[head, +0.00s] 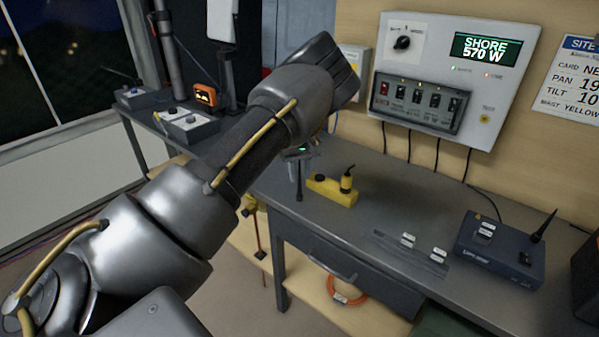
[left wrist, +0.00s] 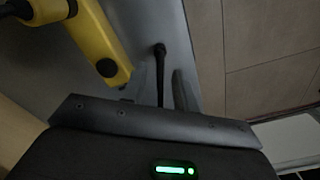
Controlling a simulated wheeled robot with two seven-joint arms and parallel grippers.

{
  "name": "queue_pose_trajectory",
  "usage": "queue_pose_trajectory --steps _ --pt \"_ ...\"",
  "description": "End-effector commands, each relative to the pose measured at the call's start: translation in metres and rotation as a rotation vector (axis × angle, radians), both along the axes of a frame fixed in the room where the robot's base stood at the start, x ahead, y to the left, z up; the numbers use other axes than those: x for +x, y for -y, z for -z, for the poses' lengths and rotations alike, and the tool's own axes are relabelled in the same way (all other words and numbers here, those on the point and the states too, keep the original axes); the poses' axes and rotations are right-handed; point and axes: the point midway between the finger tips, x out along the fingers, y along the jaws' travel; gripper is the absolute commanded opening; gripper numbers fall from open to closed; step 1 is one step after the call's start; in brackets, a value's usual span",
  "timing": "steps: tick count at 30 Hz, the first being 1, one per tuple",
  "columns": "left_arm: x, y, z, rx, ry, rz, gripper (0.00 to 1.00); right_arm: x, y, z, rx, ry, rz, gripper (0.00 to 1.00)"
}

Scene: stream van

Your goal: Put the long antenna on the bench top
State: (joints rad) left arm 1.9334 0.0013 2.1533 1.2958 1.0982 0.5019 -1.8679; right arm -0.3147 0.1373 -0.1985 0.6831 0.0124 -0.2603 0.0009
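A thin black antenna (head: 299,188) with a thicker end shows under my left gripper (head: 300,168), over the bench top (head: 385,185). In the left wrist view the antenna (left wrist: 161,75) runs between the two grey fingers of my left gripper (left wrist: 163,84), its thick end beyond their tips. A gap shows between the fingers, which look apart around the antenna. I cannot tell whether its thick end touches the bench. My right gripper is out of view.
A yellow block (head: 332,190) with a black-topped piece stands just right of the left gripper. A dark blue radio box (head: 498,250) with a stub antenna and several white tags are farther right. A switch panel (head: 445,75) hangs behind. Bench between is mostly clear.

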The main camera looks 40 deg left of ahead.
Motion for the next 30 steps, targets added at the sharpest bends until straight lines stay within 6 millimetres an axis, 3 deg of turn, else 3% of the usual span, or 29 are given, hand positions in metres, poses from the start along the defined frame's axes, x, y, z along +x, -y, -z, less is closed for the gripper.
queue_pose_trajectory --steps 10,22,30 --pt "0.0 0.0 -0.01 0.001 0.002 0.001 0.29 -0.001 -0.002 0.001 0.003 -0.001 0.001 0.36" --pt "0.001 -0.001 -0.091 0.001 0.003 0.0 0.29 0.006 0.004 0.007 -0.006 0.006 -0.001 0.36" --pt "0.0 0.0 -0.121 0.0 0.0 0.001 0.29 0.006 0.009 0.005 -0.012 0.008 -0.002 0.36"
